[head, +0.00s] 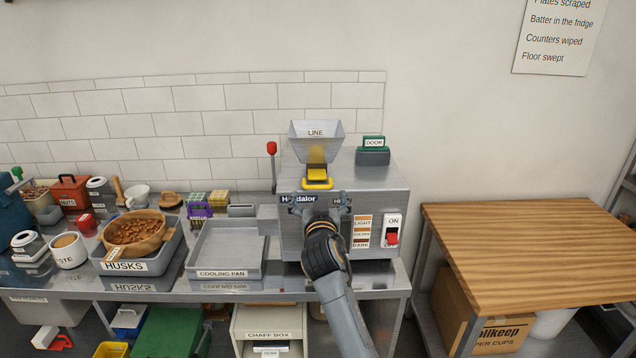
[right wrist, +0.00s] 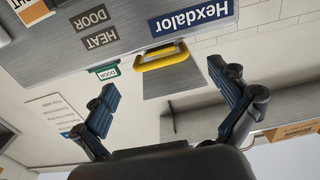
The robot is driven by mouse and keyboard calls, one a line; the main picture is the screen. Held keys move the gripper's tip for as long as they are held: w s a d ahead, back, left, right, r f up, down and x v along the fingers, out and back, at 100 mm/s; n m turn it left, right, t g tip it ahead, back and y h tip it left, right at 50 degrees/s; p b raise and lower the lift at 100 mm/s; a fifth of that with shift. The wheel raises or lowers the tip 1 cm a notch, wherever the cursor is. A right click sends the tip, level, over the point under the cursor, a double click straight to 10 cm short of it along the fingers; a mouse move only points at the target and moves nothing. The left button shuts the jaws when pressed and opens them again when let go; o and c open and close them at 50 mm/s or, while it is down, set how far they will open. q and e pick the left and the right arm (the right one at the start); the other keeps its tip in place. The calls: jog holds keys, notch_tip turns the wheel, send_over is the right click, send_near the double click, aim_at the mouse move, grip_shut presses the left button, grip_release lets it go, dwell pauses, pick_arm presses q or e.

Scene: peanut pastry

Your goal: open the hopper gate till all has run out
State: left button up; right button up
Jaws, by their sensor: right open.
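The grey metal hopper (head: 316,133), labelled LINE, stands on top of the Hexdalor machine (head: 290,235). Its yellow gate handle (head: 317,184) sits at the front below the hopper. In the right wrist view, upside down, the handle (right wrist: 165,57) lies ahead and between the two fingers. My right gripper (head: 318,203) is open and empty just below the handle in the head view, in front of the machine's face. Its spread fingers also show in the right wrist view (right wrist: 163,76). The hopper's contents cannot be made out. My left gripper is not in view.
The empty cooling pan (head: 227,250) lies left of the machine. Beside it a husks tray (head: 125,266) holds a bowl (head: 134,231) of brown nuts. A red ON switch (head: 392,237) is on the machine's right front. A wooden table (head: 520,250) stands at right.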

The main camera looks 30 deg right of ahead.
aim_at(318, 188)
jog(key=x, duration=0.4)
jog(key=shift+w+p, duration=0.2)
jog(key=shift+p, duration=0.2)
jog(key=shift+w+d, duration=0.2)
